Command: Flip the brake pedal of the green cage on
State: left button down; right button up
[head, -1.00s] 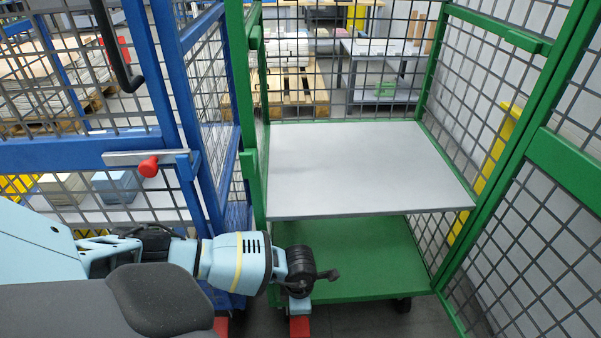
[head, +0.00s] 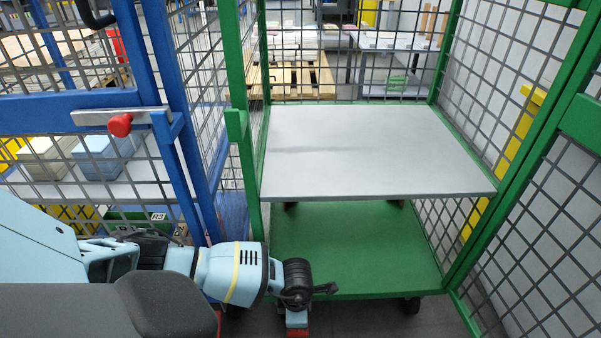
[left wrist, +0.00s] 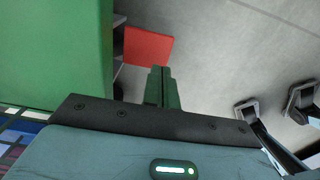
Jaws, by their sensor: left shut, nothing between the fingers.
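The green cage (head: 236,95) stands open in the middle and right of the head view, with a grey shelf (head: 375,150) above a green floor plate (head: 350,250). Its red brake pedal (head: 296,334) shows at the bottom edge, just below my left wrist. In the left wrist view the red pedal (left wrist: 150,46) sticks out beside the green cage base (left wrist: 55,50). My left gripper (left wrist: 160,70) is shut and empty, its tips close to the pedal's near edge; I cannot tell whether they touch. In the head view its fingers are hidden. My right gripper is not in view.
A blue cage (head: 165,75) with a red-knobbed latch (head: 120,125) stands close on the left. Grey floor (head: 390,323) lies in front. Pallets and tables stand behind.

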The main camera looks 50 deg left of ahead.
aim_at(297, 334)
pick_arm(q)
notch_tip(297, 334, down, 4)
jog(key=b, duration=0.3)
jog(key=shift+f, duration=0.2)
jog(key=shift+f+b, duration=0.25)
jog(key=shift+b, duration=0.05)
jog(key=shift+s+d+f+p, duration=0.15)
jog(key=shift+d+f+p, duration=0.05)
jog(key=shift+f, duration=0.35)
jog(key=shift+s+d+f+p, duration=0.15)
jog(key=shift+f+p, duration=0.05)
jog(key=shift+f, duration=0.8)
jog(key=shift+s, duration=0.1)
